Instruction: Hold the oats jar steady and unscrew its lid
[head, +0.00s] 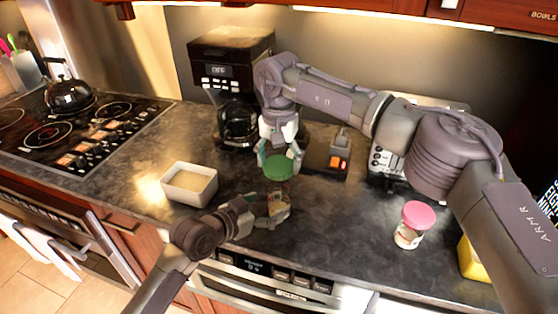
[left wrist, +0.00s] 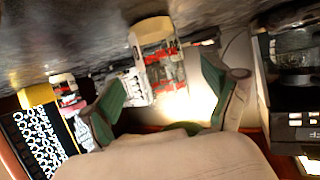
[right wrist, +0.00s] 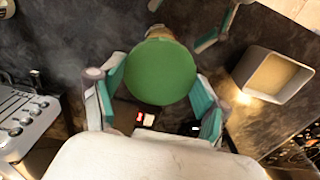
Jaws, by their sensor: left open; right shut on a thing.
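The green lid (head: 279,167) is in my right gripper (head: 279,158), whose fingers are on either side of it; it fills the middle of the right wrist view (right wrist: 160,72). The jar body (head: 279,208), with a red and white label, stands on the counter in front of the lid. In the head view the lid appears apart from the jar, higher and farther back. My left gripper (head: 270,212) is open beside the jar. In the left wrist view the jar (left wrist: 160,60) shows inverted between the open fingers. In the right wrist view the lid partly hides the jar (right wrist: 170,36).
A white square container (head: 190,184) stands left of the jar. A pink-lidded jar (head: 410,225) stands at the right, near a yellow object (head: 470,260). A coffee maker (head: 235,90) and a toaster (head: 385,160) are at the back. Counter between jar and pink-lidded jar is clear.

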